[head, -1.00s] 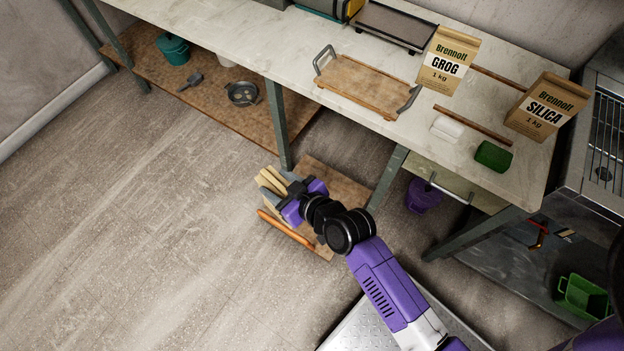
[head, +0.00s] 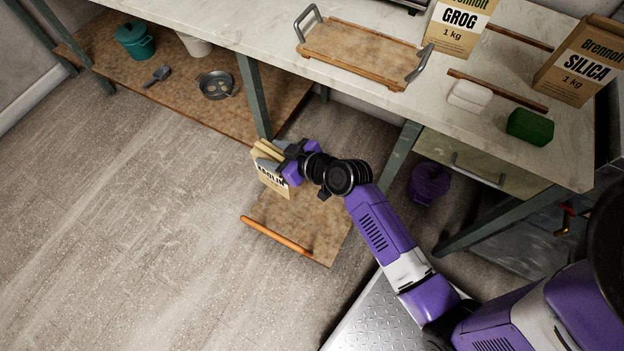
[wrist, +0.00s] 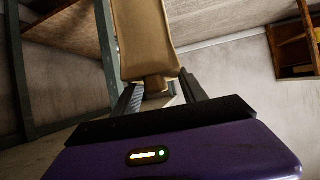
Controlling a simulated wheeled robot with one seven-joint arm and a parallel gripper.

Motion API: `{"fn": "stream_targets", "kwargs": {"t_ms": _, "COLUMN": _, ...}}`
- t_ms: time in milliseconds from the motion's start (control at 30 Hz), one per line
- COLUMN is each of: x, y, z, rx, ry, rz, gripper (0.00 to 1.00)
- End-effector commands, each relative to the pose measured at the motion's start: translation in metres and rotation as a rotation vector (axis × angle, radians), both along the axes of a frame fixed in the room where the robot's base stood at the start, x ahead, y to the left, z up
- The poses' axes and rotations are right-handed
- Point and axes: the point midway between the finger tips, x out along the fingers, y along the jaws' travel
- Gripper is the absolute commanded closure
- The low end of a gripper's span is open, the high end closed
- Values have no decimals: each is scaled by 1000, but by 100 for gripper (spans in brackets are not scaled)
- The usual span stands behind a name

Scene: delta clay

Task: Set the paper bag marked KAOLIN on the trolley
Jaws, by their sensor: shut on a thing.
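The paper bag marked KAOLIN (head: 271,177) is in my gripper (head: 279,156), with its printed face partly showing. My gripper is shut on the bag's top part. In the wrist view the plain tan bag (wrist: 147,42) stands out between the two dark fingers (wrist: 160,97). The trolley (head: 305,232) is a low brown board with an orange handle bar (head: 276,236) along its near left side. The bag is at the trolley's far left corner in the head view; I cannot tell how high it is above it. My arm hides part of the trolley.
A workbench (head: 385,82) stands behind, with a wooden tray (head: 360,50), a GROG bag (head: 456,28) and a SILICA bag (head: 580,65) on top. Its green legs (head: 254,98) stand near my gripper. A purple bucket (head: 429,184) is under it. Floor at left is clear.

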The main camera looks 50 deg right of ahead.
Motion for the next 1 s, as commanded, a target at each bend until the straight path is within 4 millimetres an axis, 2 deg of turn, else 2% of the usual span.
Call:
{"fn": "stream_targets", "kwargs": {"t_ms": 33, "x": 5, "y": -6, "z": -14, "rx": -2, "ry": -8, "rz": 1, "gripper": 100}}
{"fn": "stream_targets", "kwargs": {"t_ms": 400, "x": 24, "y": -36, "z": -70, "rx": -3, "ry": -8, "rz": 38, "gripper": 100}}
{"fn": "stream_targets", "kwargs": {"t_ms": 800, "x": 43, "y": -65, "z": -123, "rx": -2, "ry": -8, "rz": 82, "gripper": 100}}
{"fn": "stream_targets", "kwargs": {"t_ms": 1000, "x": 52, "y": -77, "z": -141, "rx": -3, "ry": -7, "rz": 106, "gripper": 100}}
